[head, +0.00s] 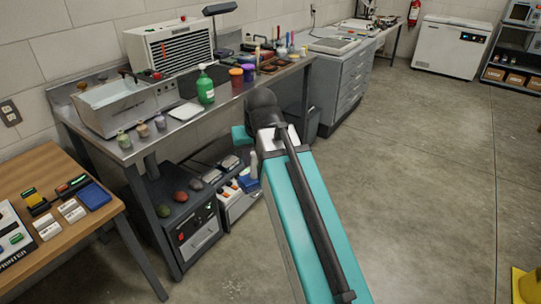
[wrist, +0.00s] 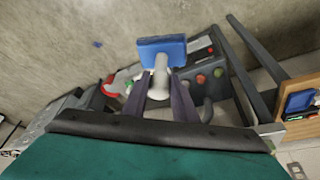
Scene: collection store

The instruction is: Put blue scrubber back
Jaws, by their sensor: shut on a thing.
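The blue scrubber has a flat blue head (wrist: 161,48) and a white handle (wrist: 160,74). In the wrist view my gripper (wrist: 160,88) is shut on the handle, one dark finger on each side, with the blue head beyond the fingertips. In the head view the scrubber's blue head (head: 249,182) shows beside my teal arm, below the workbench top and in front of the lower shelf. My gripper is mostly hidden by my arm there. I cannot tell whether the scrubber touches anything.
A steel workbench (head: 185,128) carries a green bottle (head: 205,88), jars and a basin (head: 112,103). Under it are a dark cabinet (head: 198,222) with round objects on top and a white bin (head: 236,203). A wooden table (head: 78,230) stands left.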

